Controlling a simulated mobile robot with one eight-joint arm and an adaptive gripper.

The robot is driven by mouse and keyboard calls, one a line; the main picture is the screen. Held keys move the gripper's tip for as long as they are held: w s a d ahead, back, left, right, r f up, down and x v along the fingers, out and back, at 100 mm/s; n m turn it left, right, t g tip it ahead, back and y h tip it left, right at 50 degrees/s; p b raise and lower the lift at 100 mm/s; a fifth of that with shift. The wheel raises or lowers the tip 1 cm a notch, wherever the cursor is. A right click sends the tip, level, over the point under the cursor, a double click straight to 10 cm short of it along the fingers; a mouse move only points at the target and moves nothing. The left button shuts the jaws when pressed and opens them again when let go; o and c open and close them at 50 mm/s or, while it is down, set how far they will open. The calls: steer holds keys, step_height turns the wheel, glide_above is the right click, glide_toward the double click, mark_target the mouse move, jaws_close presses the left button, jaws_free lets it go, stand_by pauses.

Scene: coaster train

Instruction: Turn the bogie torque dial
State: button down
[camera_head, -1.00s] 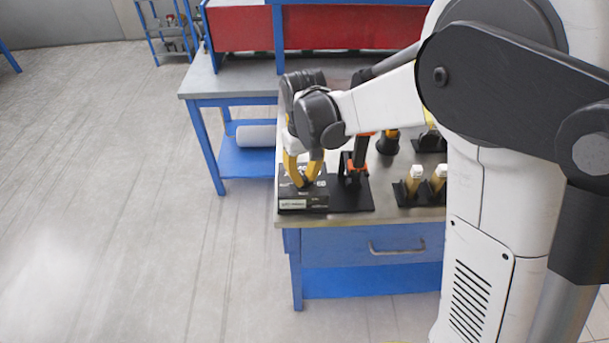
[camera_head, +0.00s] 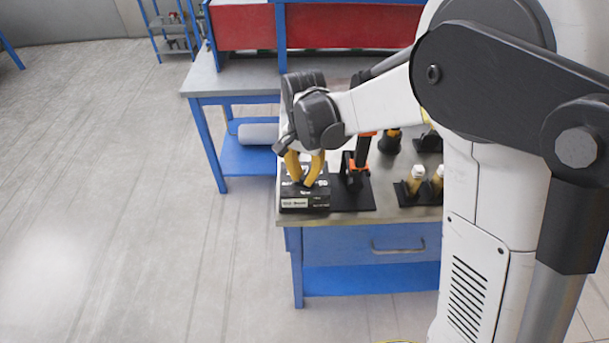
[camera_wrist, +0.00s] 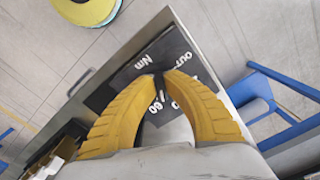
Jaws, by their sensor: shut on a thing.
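The dark torque dial unit (camera_head: 304,203) sits at the front left corner of the metal-topped bench, with a pale label on its front. My gripper (camera_head: 309,184) points down onto its top, its two yellow fingers closed in on the dial. In the wrist view my gripper (camera_wrist: 163,80) has its fingertips close together over the dark panel (camera_wrist: 128,74), which carries white lettering such as "Nm", "OUT" and "60". The dial knob itself is mostly hidden between the fingertips, so its pointer cannot be read.
A black stand with an orange-and-black tool (camera_head: 354,180) stands just right of the unit. Farther right, pale-capped yellowish pieces (camera_head: 416,180) stand in a black holder. The bench drawer (camera_head: 370,243) is shut. Open floor lies to the left.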

mark_target(304, 176)
steer(key=shift+m, duration=2)
steer(key=c, duration=1.5)
jaws_free()
steer(key=shift+o, duration=0.2)
steer(key=shift+r, duration=0.1)
step_height(304, 176, up, 12)
